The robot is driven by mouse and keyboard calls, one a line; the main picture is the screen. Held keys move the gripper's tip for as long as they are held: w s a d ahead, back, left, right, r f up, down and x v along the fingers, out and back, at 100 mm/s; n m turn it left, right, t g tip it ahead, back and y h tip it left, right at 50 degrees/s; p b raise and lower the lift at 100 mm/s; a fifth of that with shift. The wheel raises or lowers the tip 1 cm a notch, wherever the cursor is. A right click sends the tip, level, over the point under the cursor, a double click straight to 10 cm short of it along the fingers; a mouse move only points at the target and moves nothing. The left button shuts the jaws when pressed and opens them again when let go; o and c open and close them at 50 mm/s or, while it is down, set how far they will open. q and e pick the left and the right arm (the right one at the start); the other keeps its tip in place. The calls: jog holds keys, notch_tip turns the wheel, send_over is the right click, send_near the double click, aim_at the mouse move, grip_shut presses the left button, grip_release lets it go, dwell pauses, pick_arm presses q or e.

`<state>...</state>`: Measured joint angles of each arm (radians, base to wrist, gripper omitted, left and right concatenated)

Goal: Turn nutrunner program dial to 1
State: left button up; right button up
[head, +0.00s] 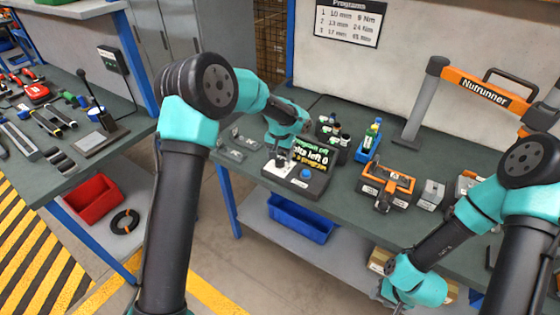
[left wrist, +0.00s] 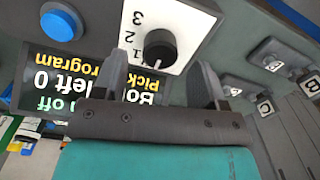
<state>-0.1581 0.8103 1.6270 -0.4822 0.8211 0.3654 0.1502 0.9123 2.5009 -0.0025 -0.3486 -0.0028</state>
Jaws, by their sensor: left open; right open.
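The black program dial (left wrist: 160,47) sits on a white plate (left wrist: 178,22) marked 1, 2 and 3 in the left wrist view. My right gripper (head: 400,306) is open, low at the bench front, partly cut off by the frame.
A blue button (head: 306,173) sits beside the dial. Dark holders (head: 335,140), a blue bottle stand (head: 369,142) and an orange-black fixture (head: 386,186) stand to the right. The program chart (head: 348,20) hangs on the wall. A blue bin (head: 300,220) lies on the lower shelf.

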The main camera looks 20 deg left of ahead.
aim_at(280, 160)
pick_arm(q)
jog(key=shift+f, duration=1.65)
jog(key=c, duration=0.9)
jog(key=shift+c, duration=0.2)
